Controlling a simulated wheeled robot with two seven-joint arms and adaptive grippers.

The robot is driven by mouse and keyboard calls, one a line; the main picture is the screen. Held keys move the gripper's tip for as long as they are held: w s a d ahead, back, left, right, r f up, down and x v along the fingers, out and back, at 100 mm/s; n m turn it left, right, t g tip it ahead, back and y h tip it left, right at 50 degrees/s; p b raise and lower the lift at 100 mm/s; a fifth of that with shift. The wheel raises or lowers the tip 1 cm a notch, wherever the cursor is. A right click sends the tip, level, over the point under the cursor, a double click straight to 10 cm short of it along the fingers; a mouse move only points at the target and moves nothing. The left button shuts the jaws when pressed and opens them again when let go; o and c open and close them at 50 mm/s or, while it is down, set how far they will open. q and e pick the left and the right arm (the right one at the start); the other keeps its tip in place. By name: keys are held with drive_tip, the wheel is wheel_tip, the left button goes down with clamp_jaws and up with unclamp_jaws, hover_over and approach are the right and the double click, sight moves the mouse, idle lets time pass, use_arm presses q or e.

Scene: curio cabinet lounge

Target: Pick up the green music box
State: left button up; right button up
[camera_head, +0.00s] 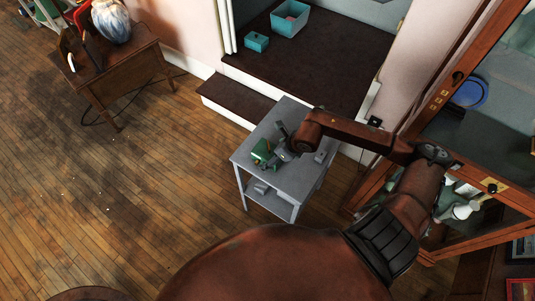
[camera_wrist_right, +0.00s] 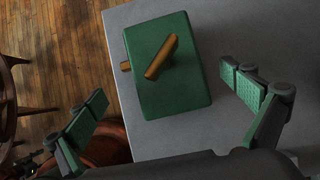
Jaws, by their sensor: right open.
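The green music box (camera_head: 262,151) stands on a small grey table (camera_head: 305,181), near its left edge. In the right wrist view the music box (camera_wrist_right: 160,88) is a green block with a brown bar across its top and a brown knob at its left side. My right gripper (camera_head: 277,150) reaches over the table at the box. My left gripper is not in view.
A grey object (camera_head: 319,157) lies on the table's right part, and another (camera_head: 262,188) is on its lower shelf. A glass cabinet (camera_head: 440,190) with a wooden frame stands right. Teal boxes (camera_head: 289,20) sit in the alcove behind. A wooden desk (camera_head: 115,62) stands at left. Wooden floor (camera_head: 130,210) lies open.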

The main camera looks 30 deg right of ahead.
sight(270, 154)
drive_tip(key=x, duration=0.4)
drive_tip(key=shift+w+a, duration=0.1)
drive_tip(key=shift+r, duration=0.15)
drive_tip(key=c, duration=1.7)
